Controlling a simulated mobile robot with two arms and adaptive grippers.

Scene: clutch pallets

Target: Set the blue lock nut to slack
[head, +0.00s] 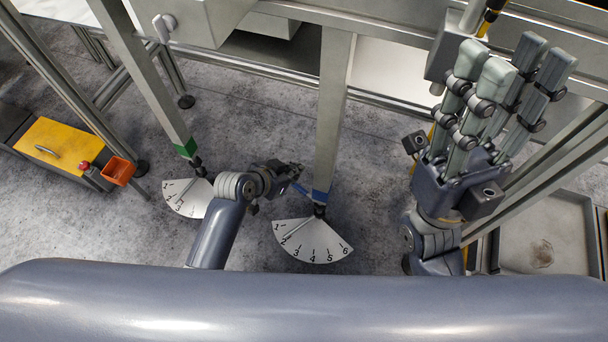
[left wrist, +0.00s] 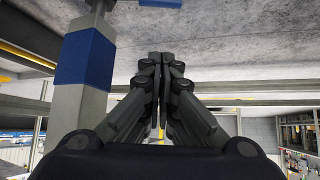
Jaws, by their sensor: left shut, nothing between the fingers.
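A post in the middle of the head view carries a blue band (head: 320,196) near its lower end. A thin blue bar (head: 300,188) sticks out left of it toward my left gripper. Below is a white dial (head: 313,243) numbered 1 to 6, its pointer near 2. I cannot tell which blue part is the lock nut. My left gripper (head: 294,168) is shut and empty, just left of the post. In the left wrist view its fingers (left wrist: 160,62) are together, and the blue band (left wrist: 86,58) is to their left. My right gripper (head: 512,62) is open and empty, fingers pointing up.
A second post with a green band (head: 186,147) and its own dial (head: 183,197) stands to the left, close to my left arm. A metal tray (head: 540,225) lies at right. Metal rails cross behind.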

